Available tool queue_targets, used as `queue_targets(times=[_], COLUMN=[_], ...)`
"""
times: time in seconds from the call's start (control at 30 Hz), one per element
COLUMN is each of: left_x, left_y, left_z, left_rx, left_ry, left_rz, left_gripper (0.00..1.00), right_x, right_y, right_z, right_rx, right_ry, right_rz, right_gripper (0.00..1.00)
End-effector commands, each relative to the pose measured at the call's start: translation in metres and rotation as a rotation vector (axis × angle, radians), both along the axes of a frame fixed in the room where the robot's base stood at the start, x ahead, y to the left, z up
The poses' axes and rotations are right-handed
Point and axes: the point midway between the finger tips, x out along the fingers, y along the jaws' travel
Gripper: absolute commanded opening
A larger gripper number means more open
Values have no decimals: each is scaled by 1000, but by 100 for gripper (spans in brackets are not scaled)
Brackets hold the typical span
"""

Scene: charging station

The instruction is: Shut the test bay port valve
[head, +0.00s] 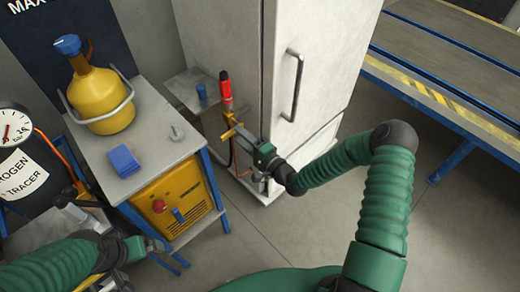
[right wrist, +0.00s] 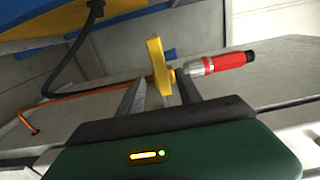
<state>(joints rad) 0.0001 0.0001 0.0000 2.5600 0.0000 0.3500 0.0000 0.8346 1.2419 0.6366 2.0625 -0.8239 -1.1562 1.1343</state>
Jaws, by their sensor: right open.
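The yellow valve lever (head: 229,119) is by a copper pipe beside the white cabinet, below a red cylinder with a dark tip (head: 225,88). My right gripper (head: 238,132) reaches it from the right. In the right wrist view the yellow lever (right wrist: 158,66) stands upright between the spread fingertips of my open right gripper (right wrist: 160,84). The red cylinder (right wrist: 225,62) lies just beyond the right finger. Contact between fingers and lever cannot be told. My left gripper (head: 155,246) is low at the left, away from the valve, and its jaws are unclear.
The white cabinet (head: 318,60) with a dark handle stands close behind my right gripper. A grey cart (head: 160,145) carries a yellow bottle (head: 100,98) and a blue box (head: 123,160). A gas cylinder with a gauge (head: 14,128) is at the left. Floor (head: 300,225) is clear in front.

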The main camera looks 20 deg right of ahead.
Motion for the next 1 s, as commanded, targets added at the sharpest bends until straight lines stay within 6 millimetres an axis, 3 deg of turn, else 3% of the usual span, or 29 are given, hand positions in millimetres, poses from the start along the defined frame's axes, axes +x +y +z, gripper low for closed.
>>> queue_targets(times=[0.2, 0.43, 0.6, 1.0], left_x=[0, 0, 0, 0], left_y=[0, 0, 0, 0], left_z=[12, 17, 17, 17], left_rx=[0, 0, 0, 0], left_ry=[0, 0, 0, 0], left_rz=[0, 0, 0, 0], left_gripper=[100, 100, 100, 100], right_x=[-61, -109, -120, -120], right_y=[-25, -42, -45, -45], right_z=[1, -1, -1, -2], right_rx=[2, 2, 2, -1], right_ry=[5, 4, 3, 4], right_rz=[-5, -4, -2, -1], right_gripper=[42, 42, 42, 42])
